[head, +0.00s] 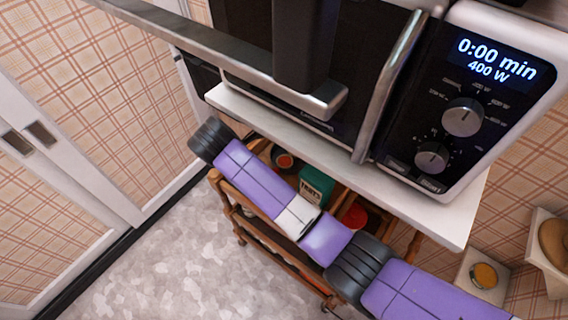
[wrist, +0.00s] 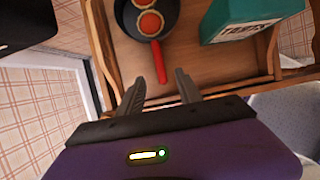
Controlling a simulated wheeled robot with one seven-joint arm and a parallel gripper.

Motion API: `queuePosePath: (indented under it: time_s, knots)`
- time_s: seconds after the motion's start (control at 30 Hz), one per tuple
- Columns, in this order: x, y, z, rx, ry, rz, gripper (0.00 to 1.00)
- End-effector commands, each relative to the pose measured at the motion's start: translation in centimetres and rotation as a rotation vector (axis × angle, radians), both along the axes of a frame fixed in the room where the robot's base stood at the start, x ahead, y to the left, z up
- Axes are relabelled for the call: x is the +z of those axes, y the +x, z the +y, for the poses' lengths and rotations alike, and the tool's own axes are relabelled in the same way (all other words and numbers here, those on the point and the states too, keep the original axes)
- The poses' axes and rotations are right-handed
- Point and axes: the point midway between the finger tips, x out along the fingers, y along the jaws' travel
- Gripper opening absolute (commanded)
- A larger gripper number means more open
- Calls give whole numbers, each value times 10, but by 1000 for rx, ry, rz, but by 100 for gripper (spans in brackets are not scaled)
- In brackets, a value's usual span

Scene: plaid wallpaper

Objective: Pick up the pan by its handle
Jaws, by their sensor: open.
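The dark round pan (wrist: 168,24) sits on a wooden tray-like shelf at the top of the wrist view, with round orange-brown pieces in it. Its red handle (wrist: 159,62) points down towards my gripper. My gripper (wrist: 160,88) is open and empty, with one finger to each side of the line of the handle. In the head view, part of the pan (head: 284,161) shows on the cart beyond my purple arm. I cannot make out my fingers there.
A green box (wrist: 240,18) stands right of the pan on the wooden cart (wrist: 215,88), whose raised edges surround the shelf. A microwave (head: 440,120) on a white shelf (head: 455,212) overhangs the cart. A white door (head: 75,165) is at left. Open floor (head: 170,255) lies in front.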

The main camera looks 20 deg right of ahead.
Motion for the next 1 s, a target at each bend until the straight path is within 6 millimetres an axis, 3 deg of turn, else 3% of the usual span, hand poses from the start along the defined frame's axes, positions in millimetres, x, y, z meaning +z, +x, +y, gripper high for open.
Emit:
queuePosePath:
  time_s: [0.63, 0.97, 1.0]
  knots:
    - [-69, 13, -19, 11, 0, 2, 42]
    - [-74, 14, -21, 12, 1, 0, 42]
    - [-74, 14, -21, 12, 1, 0, 34]
